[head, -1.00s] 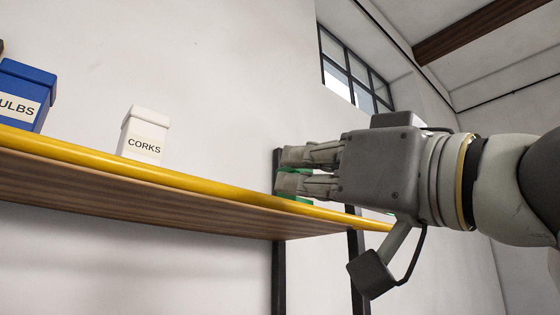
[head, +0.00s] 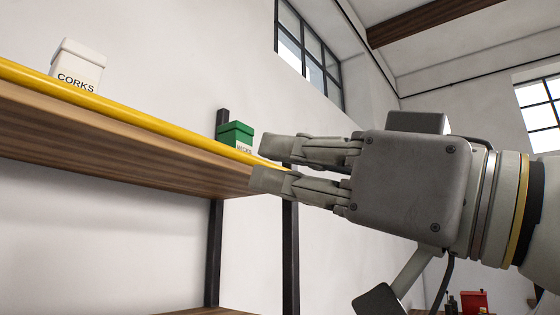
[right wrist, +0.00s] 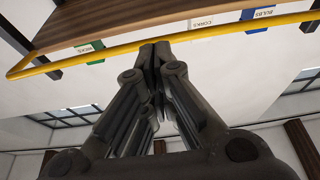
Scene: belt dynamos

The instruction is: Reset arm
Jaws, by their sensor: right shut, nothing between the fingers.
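My right gripper (head: 270,165) reaches in from the right in the head view, shut and empty. Its fingertips are near the right end of the shelf's yellow front rail, in front of it in the picture; I cannot tell whether they touch. In the right wrist view the closed fingers (right wrist: 155,52) point toward the yellow rail and shelf. My left gripper does not show.
The wooden shelf (head: 110,140) with its yellow rail (head: 130,115) holds a white CORKS box (head: 77,68) and a green box (head: 236,134). A blue box (right wrist: 259,25) shows in the right wrist view. A red object (head: 474,302) sits low at right.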

